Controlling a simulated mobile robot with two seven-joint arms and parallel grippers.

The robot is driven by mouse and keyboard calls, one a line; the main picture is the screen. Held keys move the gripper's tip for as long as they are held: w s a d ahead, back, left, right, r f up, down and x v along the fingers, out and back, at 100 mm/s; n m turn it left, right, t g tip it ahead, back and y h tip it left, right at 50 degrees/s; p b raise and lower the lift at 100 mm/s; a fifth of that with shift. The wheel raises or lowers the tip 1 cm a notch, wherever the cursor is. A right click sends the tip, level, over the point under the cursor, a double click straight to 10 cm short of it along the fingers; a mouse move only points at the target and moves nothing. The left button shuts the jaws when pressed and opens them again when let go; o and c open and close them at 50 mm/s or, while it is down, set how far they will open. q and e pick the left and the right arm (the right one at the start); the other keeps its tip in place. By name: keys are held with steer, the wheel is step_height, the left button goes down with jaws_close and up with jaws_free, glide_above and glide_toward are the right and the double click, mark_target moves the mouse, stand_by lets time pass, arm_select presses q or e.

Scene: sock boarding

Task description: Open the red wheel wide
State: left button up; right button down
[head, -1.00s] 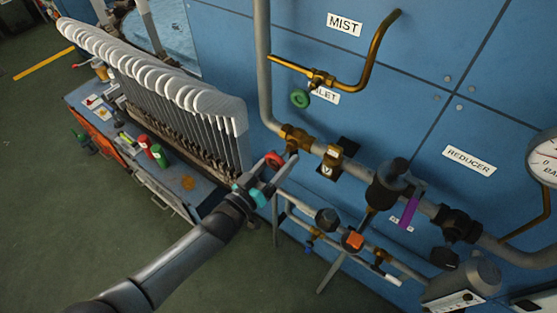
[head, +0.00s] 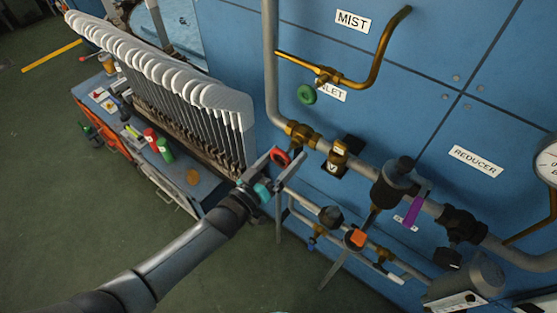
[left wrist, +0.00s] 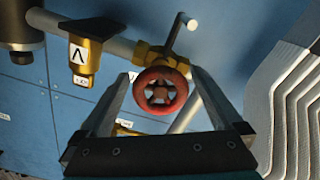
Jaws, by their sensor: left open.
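The red wheel (head: 281,158) is a small round handwheel on the brass valve (head: 301,136) in the inlet pipe. In the left wrist view the red wheel (left wrist: 161,91) faces the camera, with its spokes and hub showing. My left gripper (head: 284,155) is at the wheel with its jaws open. In the wrist view one finger stands on each side of the wheel, with the rim between them. Whether a finger touches the rim I cannot tell. My right gripper is not in view.
A green wheel (head: 307,94) hangs by the brass pipe under the MIST label (head: 352,21). A purple lever (head: 418,197) and an orange knob (head: 358,238) are to the right. A rack of white sock boards (head: 170,75) stands close on the left.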

arm_select(q)
steer(key=v, duration=1.5)
steer(key=shift+s+a, duration=0.1)
